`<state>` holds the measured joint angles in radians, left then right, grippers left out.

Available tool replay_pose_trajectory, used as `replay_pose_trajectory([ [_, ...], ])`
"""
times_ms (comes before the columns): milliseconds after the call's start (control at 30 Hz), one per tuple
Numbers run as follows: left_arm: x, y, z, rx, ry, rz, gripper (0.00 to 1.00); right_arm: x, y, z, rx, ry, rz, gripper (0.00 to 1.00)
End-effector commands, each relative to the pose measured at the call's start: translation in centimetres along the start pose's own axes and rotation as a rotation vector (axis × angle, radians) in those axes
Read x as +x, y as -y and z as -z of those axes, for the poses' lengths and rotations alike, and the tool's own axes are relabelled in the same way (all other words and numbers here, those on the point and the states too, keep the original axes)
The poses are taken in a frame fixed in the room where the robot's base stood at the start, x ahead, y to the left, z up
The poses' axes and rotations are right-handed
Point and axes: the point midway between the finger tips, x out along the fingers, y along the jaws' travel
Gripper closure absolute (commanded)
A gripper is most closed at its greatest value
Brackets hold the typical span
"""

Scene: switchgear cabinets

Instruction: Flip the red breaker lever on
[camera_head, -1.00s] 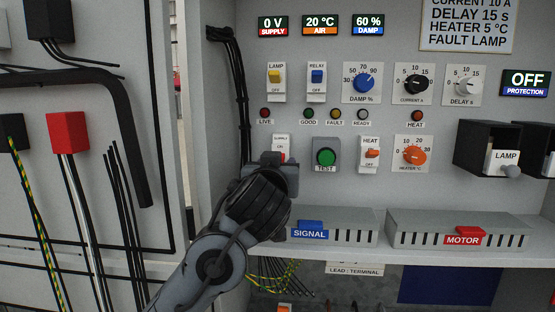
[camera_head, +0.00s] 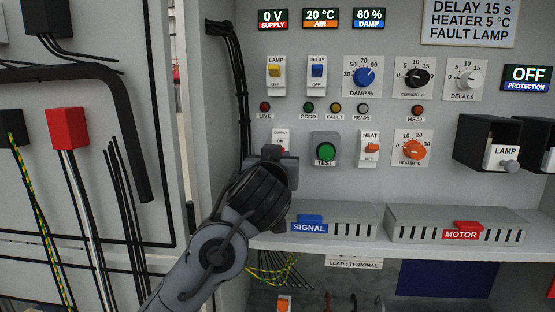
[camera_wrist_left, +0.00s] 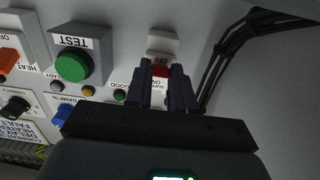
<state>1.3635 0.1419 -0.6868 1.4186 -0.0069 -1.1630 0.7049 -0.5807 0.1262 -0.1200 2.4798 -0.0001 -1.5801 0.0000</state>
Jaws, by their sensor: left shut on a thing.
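The red breaker lever (camera_wrist_left: 160,71) is on the white supply breaker (camera_wrist_left: 162,44), seen turned over in the left wrist view. In the head view the supply breaker (camera_head: 280,134) is below the live lamp, and its lower part is hidden by my gripper. A sliver of red (camera_head: 285,149) shows beside the gripper. My left gripper (camera_wrist_left: 165,76) has its two dark fingers around the red lever, shut on it. In the head view my left gripper (camera_head: 272,156) is close against the panel. The lever's exact angle is hard to tell. My right gripper is not in view.
The green test button (camera_head: 325,151) and the heat switch (camera_head: 371,148) are right of the breaker. The grey signal box (camera_head: 345,218) stands on the shelf below. Black cables (camera_head: 240,90) run down to the left. The supply display (camera_head: 272,18) reads 0 V.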

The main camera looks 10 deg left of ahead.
Motion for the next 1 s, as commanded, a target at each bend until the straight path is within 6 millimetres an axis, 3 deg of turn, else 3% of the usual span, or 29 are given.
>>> replay_pose_trajectory([
  [267,-0.1,-0.1,1.5,-0.004,0.115,-0.003,1.0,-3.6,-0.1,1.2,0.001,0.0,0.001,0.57],
  [600,-0.2,-0.2,3.2,-0.004,0.407,-0.004,1.0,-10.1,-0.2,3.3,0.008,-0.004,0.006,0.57],
  [733,-0.1,-0.2,3.4,-0.003,0.525,-0.004,1.0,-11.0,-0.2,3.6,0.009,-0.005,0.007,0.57],
  [1000,0.3,-0.1,3.9,0.002,0.719,-0.002,1.0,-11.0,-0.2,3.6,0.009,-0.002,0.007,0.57],
])
